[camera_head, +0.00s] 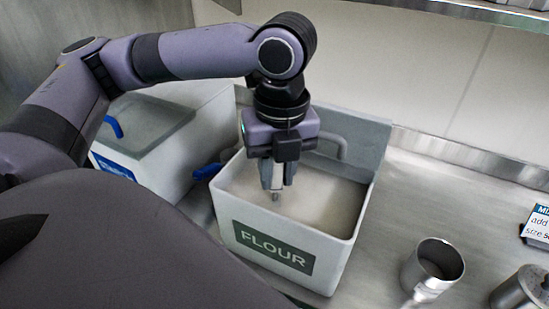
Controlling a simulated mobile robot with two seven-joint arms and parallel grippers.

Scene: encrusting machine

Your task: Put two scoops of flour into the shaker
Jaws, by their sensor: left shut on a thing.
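The flour bin (226,206) is a white open box with a dark FLOUR label, in the middle of the view. Pale flour (325,200) fills much of it. My left gripper (275,190) points down inside the bin, close to the flour. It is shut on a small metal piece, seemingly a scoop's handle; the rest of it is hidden. An open metal cup (448,253), possibly the shaker, stands right of the bin, with a light handle-like part at its front left. My right gripper is not in view.
A closed white bin (150,125) with a blue handle stands left of the flour bin. A metal lidded container (525,290) is at the lower right corner, below a printed card (538,226). The steel counter (440,195) is clear behind the cup.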

